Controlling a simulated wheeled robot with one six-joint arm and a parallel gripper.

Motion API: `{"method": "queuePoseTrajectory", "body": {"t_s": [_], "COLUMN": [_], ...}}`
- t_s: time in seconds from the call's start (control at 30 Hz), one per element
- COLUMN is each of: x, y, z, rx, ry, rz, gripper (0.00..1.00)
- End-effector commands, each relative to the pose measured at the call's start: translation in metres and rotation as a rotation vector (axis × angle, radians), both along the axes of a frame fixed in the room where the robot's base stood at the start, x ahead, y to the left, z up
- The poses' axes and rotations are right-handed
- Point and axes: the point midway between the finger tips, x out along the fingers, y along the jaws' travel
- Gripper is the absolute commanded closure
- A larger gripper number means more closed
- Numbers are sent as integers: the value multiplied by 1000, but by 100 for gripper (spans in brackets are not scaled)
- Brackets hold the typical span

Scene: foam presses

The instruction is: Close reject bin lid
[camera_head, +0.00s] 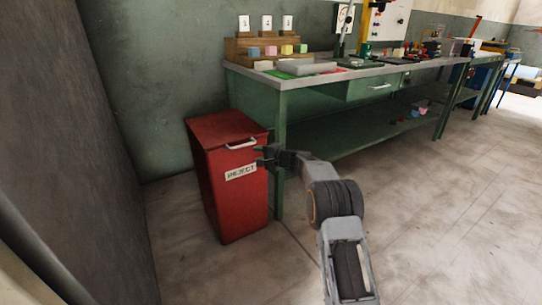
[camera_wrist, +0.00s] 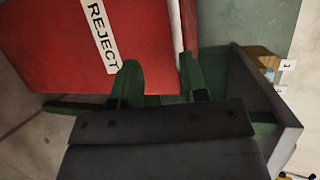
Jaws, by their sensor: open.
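The red reject bin (camera_head: 236,205) stands on the floor at the left end of the bench. Its red lid (camera_head: 222,130) lies flat across the top and looks shut, with no gap visible. A pale handle (camera_head: 241,144) is at the lid's front edge. My gripper (camera_head: 262,155) is at the bin's upper front right corner, just right of the handle. In the wrist view the two green fingers (camera_wrist: 160,80) are apart with nothing between them. The bin's red front (camera_wrist: 50,45) with its REJECT label (camera_wrist: 100,35) is just beyond them. Whether a finger touches the bin is unclear.
The green bench (camera_head: 335,85) stands right behind the bin, its leg close to my gripper. Colored foam blocks (camera_head: 270,50) sit in a wooden rack on it. A dark panel (camera_head: 75,140) rises at the left. The floor (camera_head: 430,220) at the right is clear.

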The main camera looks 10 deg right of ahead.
Motion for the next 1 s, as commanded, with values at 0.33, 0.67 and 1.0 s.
{"method": "queuePoseTrajectory", "body": {"t_s": [0.33, 0.67, 1.0], "x": [-32, -38, -50], "y": [-32, -38, -30], "z": [13, 14, 44], "rx": [1, 0, -40], "ry": [-4, -6, 3], "rz": [0, -1, 31], "gripper": [60, 60, 60]}}
